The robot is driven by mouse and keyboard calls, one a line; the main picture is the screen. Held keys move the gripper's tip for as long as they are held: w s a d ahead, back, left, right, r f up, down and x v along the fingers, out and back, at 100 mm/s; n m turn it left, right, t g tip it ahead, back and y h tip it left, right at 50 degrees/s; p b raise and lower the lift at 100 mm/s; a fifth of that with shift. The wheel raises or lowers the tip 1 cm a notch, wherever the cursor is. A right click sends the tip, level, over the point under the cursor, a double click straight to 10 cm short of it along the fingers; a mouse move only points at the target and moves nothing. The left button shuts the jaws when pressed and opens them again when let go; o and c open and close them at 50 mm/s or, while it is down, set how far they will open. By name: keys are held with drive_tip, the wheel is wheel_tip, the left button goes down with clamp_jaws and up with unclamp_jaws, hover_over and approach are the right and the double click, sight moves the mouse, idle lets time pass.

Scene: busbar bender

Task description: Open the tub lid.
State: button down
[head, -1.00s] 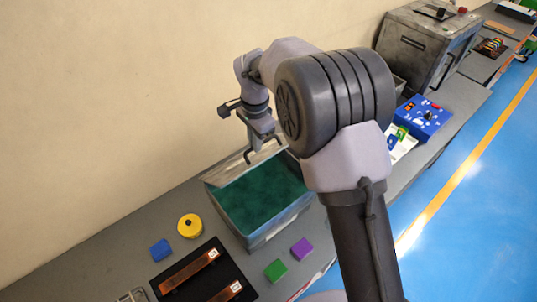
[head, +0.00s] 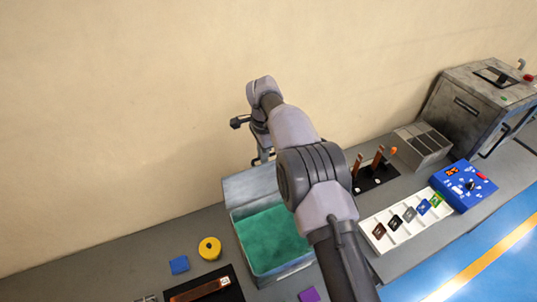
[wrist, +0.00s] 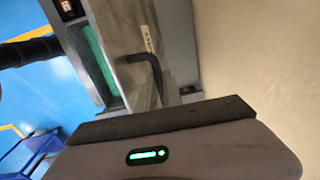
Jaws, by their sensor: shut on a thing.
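The tub (head: 283,267) is a grey open box on the bench, with green liquid (head: 270,238) inside. Its grey lid (head: 248,184) stands raised and steeply tilted along the tub's back edge, near the wall. My gripper (head: 262,158) is at the lid's upper edge and is shut on the lid. In the wrist view the lid (wrist: 132,40) has a dark bent handle (wrist: 155,68) running down behind my gripper's housing; the fingertips are hidden there. A strip of the green liquid (wrist: 95,50) shows beside the lid.
The wall (head: 120,120) is close behind the lid. A yellow round object (head: 210,248), a blue block (head: 179,265) and a black tray (head: 232,291) with a copper bar lie left of the tub. A white tray (head: 375,252) and blue control box (head: 463,186) are at right.

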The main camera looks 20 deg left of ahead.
drive_tip(key=shift+s+d+f, duration=0.1)
drive_tip(key=shift+f, duration=0.15)
drive_tip(key=c, duration=1.7)
unclamp_jaws()
drive_tip(key=shift+o, duration=1)
drive_tip(key=shift+w+a+f, duration=0.1)
drive_tip(key=shift+w+a, duration=0.1)
drive_tip(key=shift+w, duration=0.1)
drive_tip(key=shift+s+d, duration=0.1)
drive_tip(key=shift+r, duration=0.35)
wheel_tip(320, 180, up, 17)
drive_tip(key=p, duration=0.3)
drive_tip(key=shift+s+d, duration=0.35)
